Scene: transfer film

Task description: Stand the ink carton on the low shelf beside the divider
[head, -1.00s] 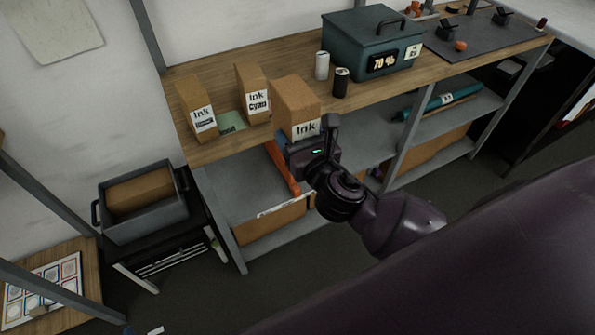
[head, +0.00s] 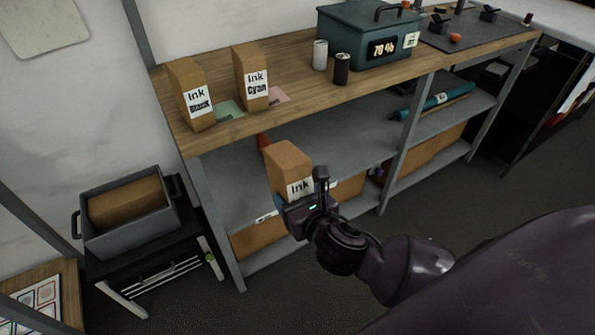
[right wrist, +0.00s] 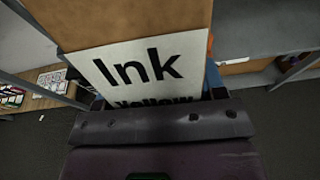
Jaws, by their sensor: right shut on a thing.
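The ink carton (head: 288,165) is a brown box with a white "Ink" label; the right wrist view shows the lower word "Yellow" partly hidden behind the gripper. My right gripper (head: 304,204) is shut on its lower part and holds it upright at the front of the low shelf (head: 224,180), below the wooden top. I cannot tell whether the carton touches the shelf. An orange piece (head: 263,141), apparently the divider, shows behind the carton, mostly hidden; a bit of orange also shows in the right wrist view (right wrist: 210,43). My left gripper is not in view.
Black (head: 191,95) and cyan (head: 251,78) ink cartons stand on the wooden top (head: 300,105), near two cans and a teal box (head: 365,38). A grey shelf post (head: 402,145) stands right of the carton. Bare shelf shows left of it.

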